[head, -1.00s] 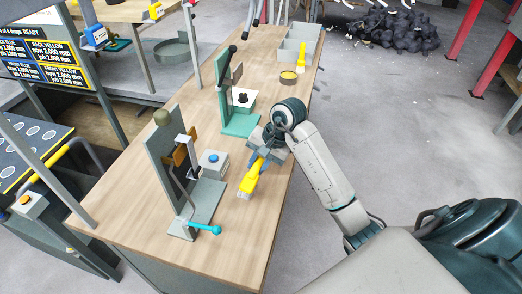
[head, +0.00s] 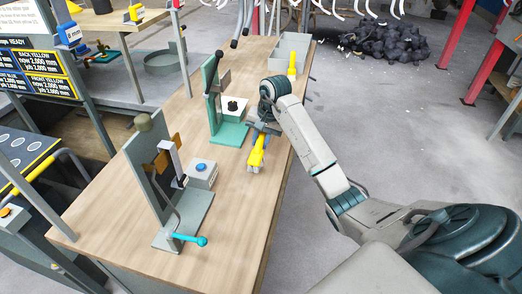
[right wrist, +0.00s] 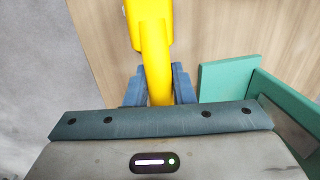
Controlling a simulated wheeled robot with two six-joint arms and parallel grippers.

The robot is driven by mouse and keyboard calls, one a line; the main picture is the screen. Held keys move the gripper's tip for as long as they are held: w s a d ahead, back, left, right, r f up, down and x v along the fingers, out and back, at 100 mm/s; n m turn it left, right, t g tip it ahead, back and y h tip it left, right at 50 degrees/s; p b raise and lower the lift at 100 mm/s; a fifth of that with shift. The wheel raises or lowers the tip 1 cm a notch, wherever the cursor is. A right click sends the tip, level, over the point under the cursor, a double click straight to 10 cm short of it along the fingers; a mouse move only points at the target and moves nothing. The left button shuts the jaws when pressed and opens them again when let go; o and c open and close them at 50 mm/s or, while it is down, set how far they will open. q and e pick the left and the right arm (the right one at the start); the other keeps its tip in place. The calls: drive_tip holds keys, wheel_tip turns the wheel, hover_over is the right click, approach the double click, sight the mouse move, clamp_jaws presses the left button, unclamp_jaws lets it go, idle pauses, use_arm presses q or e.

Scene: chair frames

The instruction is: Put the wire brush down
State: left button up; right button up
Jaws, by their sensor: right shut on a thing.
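The wire brush (head: 257,153) has a yellow handle and a pale bristle end that points toward the front of the wooden bench (head: 225,220). My right gripper (head: 262,133) is shut on its handle, over the right side of the bench. In the right wrist view the yellow handle of the brush (right wrist: 150,40) runs between the two blue fingers of the gripper (right wrist: 160,88). Wood fills the view beyond it. I cannot tell whether the brush touches the bench top. My left gripper is not in view.
A green fixture (head: 228,132) stands just left of my right gripper. A grey fixture (head: 185,222) with a turquoise-ended lever stands nearer, beside a blue-button box (head: 201,174). A grey bin (head: 290,52) and yellow bottle (head: 292,66) are at the far end. Bench front right is clear.

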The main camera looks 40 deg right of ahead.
drive_tip(key=shift+w+d+r, duration=0.1)
drive_tip(key=shift+w+d, duration=0.15)
drive_tip(key=p+x, duration=0.1)
drive_tip(key=x, duration=0.1)
drive_tip(key=shift+s+d+f+p, duration=0.2)
drive_tip(key=shift+f+p, duration=0.1)
drive_tip(key=shift+p, duration=0.1)
drive_tip(key=shift+w+f, duration=0.1)
drive_tip(key=shift+f, duration=0.55)
drive_tip(key=o, duration=0.9)
drive_tip(key=shift+r, duration=0.1)
